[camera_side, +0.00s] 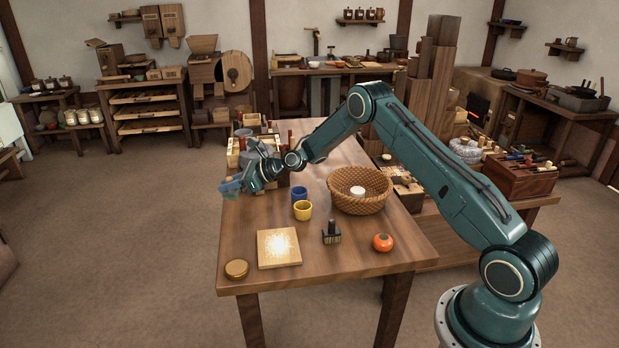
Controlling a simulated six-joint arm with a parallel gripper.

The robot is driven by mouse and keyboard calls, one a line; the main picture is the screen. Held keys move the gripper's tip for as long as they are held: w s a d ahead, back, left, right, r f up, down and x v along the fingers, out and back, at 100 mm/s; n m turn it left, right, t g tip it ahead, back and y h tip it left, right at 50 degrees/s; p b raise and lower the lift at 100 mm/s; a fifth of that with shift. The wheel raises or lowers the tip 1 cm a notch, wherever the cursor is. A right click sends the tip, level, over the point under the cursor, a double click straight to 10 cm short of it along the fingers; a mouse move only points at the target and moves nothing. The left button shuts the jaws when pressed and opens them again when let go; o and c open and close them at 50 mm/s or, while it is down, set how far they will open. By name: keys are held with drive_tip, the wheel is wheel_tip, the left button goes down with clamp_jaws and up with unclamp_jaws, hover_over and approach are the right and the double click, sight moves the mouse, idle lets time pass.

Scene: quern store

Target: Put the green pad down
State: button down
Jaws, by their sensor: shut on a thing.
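My gripper (243,184) is at the far left of the table, shut on a small blue-green thing (230,188). This appears to be the green pad, but it is small and partly hidden by the fingers. The pad shows near the left edge of the wooden table (338,266). Whether it is above the tabletop or past its edge, and how high, I cannot tell.
A blue cup (299,194) and yellow cup (302,210) stand mid-table, left of a wicker basket (343,200) holding a white object (357,191). A square board (266,249), round tin (237,269), dark stamp-like block (331,233) and orange fruit-like object (382,242) lie nearer. Bare wood separates them.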

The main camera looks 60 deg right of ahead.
wheel_tip(320, 180, down, 10)
drive_tip(key=shift+f, duration=0.1)
idle(0.4)
drive_tip(key=shift+f, duration=1.85)
drive_tip(key=shift+f, duration=0.1)
drive_tip(key=c, duration=1.3)
unclamp_jaws()
drive_tip(key=shift+v, duration=6)
